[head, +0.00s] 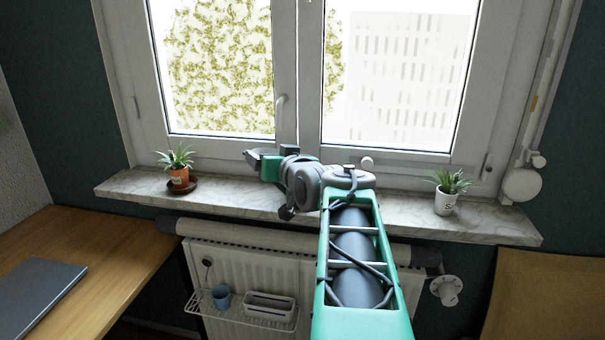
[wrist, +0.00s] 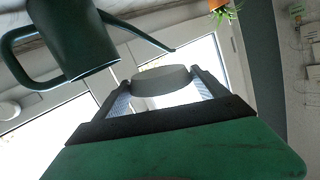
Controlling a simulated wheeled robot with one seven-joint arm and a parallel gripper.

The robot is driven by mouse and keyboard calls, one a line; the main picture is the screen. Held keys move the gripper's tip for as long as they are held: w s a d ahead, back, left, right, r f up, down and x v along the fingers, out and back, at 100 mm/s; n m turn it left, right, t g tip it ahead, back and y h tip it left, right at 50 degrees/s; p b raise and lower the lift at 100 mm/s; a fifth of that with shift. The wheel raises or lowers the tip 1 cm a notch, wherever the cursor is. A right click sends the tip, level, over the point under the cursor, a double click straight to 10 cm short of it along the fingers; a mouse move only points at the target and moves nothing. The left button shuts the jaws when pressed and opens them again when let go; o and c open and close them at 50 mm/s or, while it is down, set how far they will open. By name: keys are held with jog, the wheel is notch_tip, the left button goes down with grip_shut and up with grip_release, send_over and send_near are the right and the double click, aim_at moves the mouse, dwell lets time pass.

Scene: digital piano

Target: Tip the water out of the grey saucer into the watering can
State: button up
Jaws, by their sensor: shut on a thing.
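My gripper (head: 252,157) is above the marble sill, left of centre, in the head view. In the wrist view my gripper (wrist: 161,84) is shut on the grey saucer (wrist: 162,77), held between its two fingers. I cannot tell its exact tilt or see any water. The dark green watering can (wrist: 72,42) is at the upper left of the wrist view, which looks upside down; the can stands upright on the sill. Its thin spout points toward the saucer, apart from it in the picture. I cannot make out the can or the saucer in the head view, where my arm blocks part of the sill.
A plant in an orange pot (head: 179,176) stands on a brown saucer (head: 182,186) at the sill's left. A plant in a white pot (head: 445,203) stands at the right. The window (head: 285,70) is close behind. A radiator (head: 232,262) with a wire rack is below.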

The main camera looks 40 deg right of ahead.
jog(key=b, duration=0.1)
jog(key=a+f+n+b, duration=0.1)
jog(key=b, duration=0.1)
jog(key=shift+w+a+f, duration=0.15)
jog(key=shift+a, duration=0.15)
jog(key=shift+a+n+h+b, duration=0.15)
jog(key=shift+n+h+b, duration=0.15)
jog(key=shift+n+b, duration=0.1)
jog(key=shift+r+p, duration=1.35)
jog(key=shift+r, duration=1.3)
